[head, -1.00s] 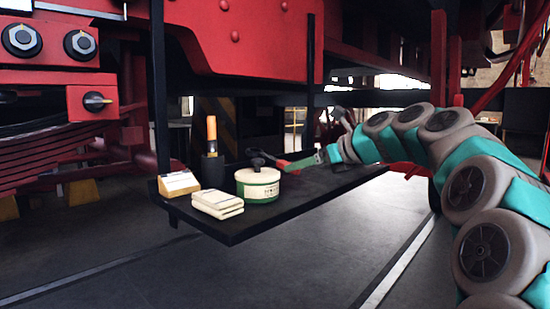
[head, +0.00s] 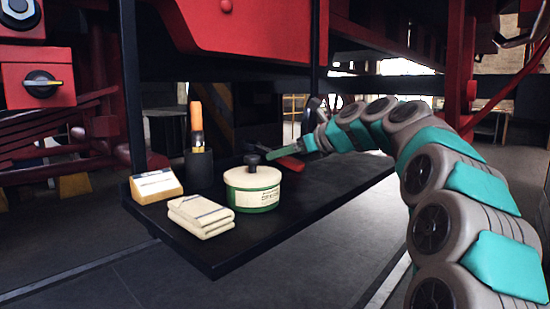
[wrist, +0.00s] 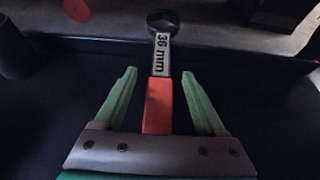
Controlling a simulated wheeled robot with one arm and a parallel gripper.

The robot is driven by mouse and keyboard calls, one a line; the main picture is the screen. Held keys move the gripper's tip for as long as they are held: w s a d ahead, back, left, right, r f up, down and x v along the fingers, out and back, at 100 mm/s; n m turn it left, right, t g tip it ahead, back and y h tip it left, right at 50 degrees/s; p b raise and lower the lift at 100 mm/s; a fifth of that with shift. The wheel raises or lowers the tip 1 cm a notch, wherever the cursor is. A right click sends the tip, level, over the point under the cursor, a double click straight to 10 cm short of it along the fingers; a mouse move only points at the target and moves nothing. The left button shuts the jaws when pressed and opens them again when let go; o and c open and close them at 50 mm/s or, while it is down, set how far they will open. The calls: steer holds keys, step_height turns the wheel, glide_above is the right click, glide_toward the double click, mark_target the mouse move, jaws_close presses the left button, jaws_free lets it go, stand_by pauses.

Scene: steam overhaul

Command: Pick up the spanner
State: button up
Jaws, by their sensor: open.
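The spanner shows in the wrist view with a red handle (wrist: 158,105), a bright shank marked "36 mm" and a dark ring end pointing away from me. My gripper (wrist: 159,73) is open there, with one green finger on each side of the handle and gaps between. The spanner's ring end reaches past the dark shelf's far edge in that view. In the head view, part of the red spanner handle (head: 291,163) shows beside the green fingers of my gripper (head: 276,153), above the shelf.
The black shelf (head: 245,250) also bears a cream and green tin (head: 252,190), folded cloths (head: 201,215), a small card block (head: 155,185) and a dark holder (head: 199,170) with an orange-handled tool. Red machine framework stands above and behind. The shelf's front is bare.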

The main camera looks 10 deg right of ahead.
steer(key=shift+x, duration=1.05)
jaws_close()
stand_by(0.5)
